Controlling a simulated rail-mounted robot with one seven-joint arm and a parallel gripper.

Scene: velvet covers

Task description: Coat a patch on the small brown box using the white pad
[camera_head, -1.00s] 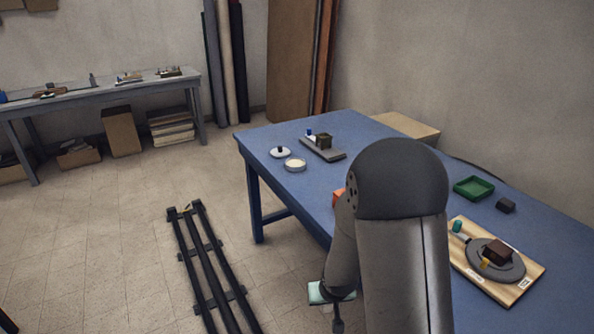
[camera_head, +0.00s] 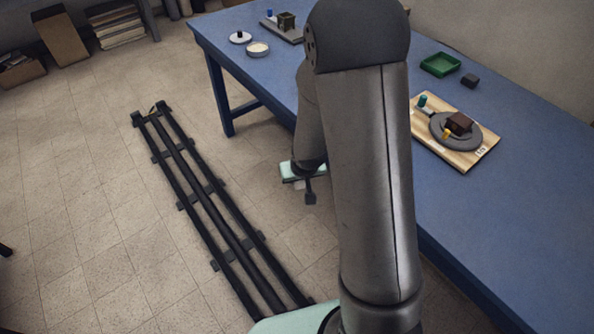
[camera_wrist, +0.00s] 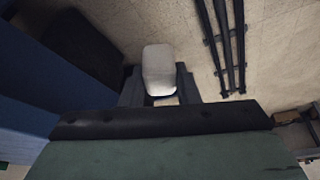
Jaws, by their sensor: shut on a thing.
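My gripper (camera_wrist: 158,88) is shut on the white pad (camera_wrist: 159,66), which sticks out between the two dark fingers in the wrist view. In the head view my gripper (camera_head: 310,192) hangs low beside the blue table, over the floor; the pad cannot be made out there. A small dark brown box (camera_head: 459,123) sits on a round grey plate (camera_head: 440,135) on a wooden board (camera_head: 470,160), to the right of my arm. A yellow mark or piece shows at its front. My gripper is well apart from this box.
The blue table (camera_head: 530,170) also bears a green tray (camera_head: 440,65), a dark block (camera_head: 469,80), a white round dish (camera_head: 258,50), a white lid (camera_head: 240,37) and another brownish box (camera_head: 287,20) at the far end. Black rails (camera_head: 190,170) lie on the floor at left.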

